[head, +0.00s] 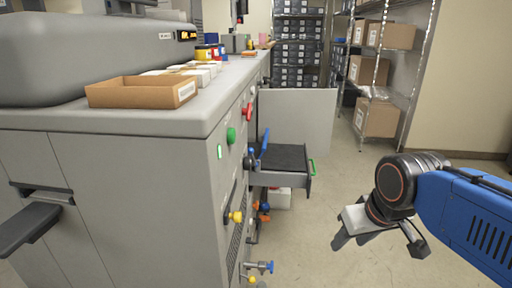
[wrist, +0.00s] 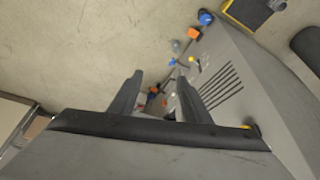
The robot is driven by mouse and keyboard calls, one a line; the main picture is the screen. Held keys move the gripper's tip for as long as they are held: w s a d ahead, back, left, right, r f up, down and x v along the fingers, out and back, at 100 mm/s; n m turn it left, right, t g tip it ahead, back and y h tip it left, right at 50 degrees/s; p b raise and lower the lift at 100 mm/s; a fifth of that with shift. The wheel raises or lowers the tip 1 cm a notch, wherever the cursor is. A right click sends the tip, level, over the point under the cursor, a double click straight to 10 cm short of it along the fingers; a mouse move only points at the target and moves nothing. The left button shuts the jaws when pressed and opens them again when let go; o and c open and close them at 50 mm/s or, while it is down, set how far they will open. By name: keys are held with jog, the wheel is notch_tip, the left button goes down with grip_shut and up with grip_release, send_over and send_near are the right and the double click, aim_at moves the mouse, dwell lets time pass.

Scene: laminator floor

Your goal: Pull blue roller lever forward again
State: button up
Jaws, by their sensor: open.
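A blue lever (head: 265,139) stands upright on the side of the grey machine, next to the open drawer. In the wrist view a blue knob (wrist: 205,18) and a smaller blue part (wrist: 184,62) show along the machine's edge. My gripper (head: 380,238) is open and empty, pointing down over the floor at the right, well apart from the machine. Its two fingers (wrist: 160,82) show spread in the wrist view.
The grey machine (head: 150,160) fills the left, with green (head: 231,135), red (head: 247,111) and yellow (head: 236,217) knobs. The open drawer (head: 290,182) juts into the aisle. A shelf (head: 412,70) with boxes stands behind. The floor (head: 330,215) between is clear.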

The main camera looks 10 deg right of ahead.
jog(key=w+a+r+n+g+y, duration=0.15)
jog(key=w+r, duration=0.35)
jog(key=w, duration=0.5)
jog(key=w+a+r+n, duration=0.1)
jog(key=w+r+n, duration=0.1)
jog(key=w+r, duration=0.6)
jog(key=w+a+r+n+g+y, duration=0.1)
jog(key=w+a+r+n, duration=0.15)
jog(key=w, duration=1.05)
jog(key=n+g+y, duration=0.3)
jog(key=n, duration=0.3)
send_over(251, 150)
jog(key=w+d, duration=0.2)
jog(key=d, duration=0.5)
notch_tip(251, 150, down, 7)
jog(key=shift+t+h, duration=0.25)
jog(key=x, duration=1.7)
jog(key=shift+d+f, duration=0.15)
jog(key=shift+d, duration=0.1)
grip_shut()
